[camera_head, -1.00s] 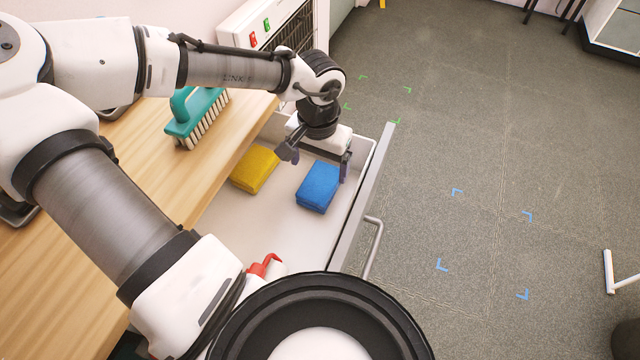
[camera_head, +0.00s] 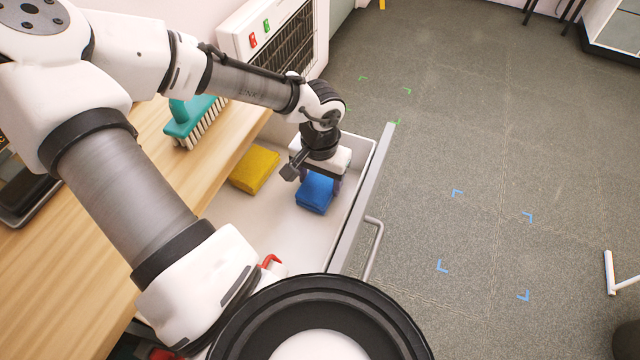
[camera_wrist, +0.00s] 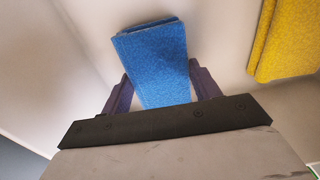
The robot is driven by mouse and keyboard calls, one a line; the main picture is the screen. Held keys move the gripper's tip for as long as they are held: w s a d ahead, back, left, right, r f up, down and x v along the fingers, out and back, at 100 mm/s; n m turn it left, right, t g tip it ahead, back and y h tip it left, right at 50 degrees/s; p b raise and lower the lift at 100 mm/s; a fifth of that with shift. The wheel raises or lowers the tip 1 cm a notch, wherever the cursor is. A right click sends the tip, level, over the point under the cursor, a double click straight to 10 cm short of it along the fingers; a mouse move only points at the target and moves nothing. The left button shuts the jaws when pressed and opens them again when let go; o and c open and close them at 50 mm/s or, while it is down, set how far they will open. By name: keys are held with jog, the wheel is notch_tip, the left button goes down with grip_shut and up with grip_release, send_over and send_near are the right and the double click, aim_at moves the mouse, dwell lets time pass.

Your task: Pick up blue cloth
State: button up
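The blue cloth (camera_head: 315,195) is a folded block lying in an open white drawer (camera_head: 270,230). My gripper (camera_head: 318,180) is down in the drawer over the far end of the cloth. In the wrist view the blue cloth (camera_wrist: 155,60) reaches between the two dark purple fingers of my gripper (camera_wrist: 160,92), one on each side. The fingers are apart, with a small gap visible beside the cloth. The cloth's near end is hidden by the gripper body.
A yellow cloth (camera_head: 255,169) lies in the drawer to the left of the blue one. The drawer's front wall with a handle (camera_head: 373,248) is on the right. A teal brush (camera_head: 190,120) stands on the wooden counter (camera_head: 60,270). A red-nozzled item (camera_head: 271,261) is at the near end.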

aim_at(320, 182)
jog(key=shift+c, duration=1.3)
jog(key=shift+r, duration=0.5)
notch_tip(320, 182, up, 19)
jog(key=p, duration=0.2)
jog(key=shift+o, duration=1.2)
jog(key=shift+c, duration=0.8)
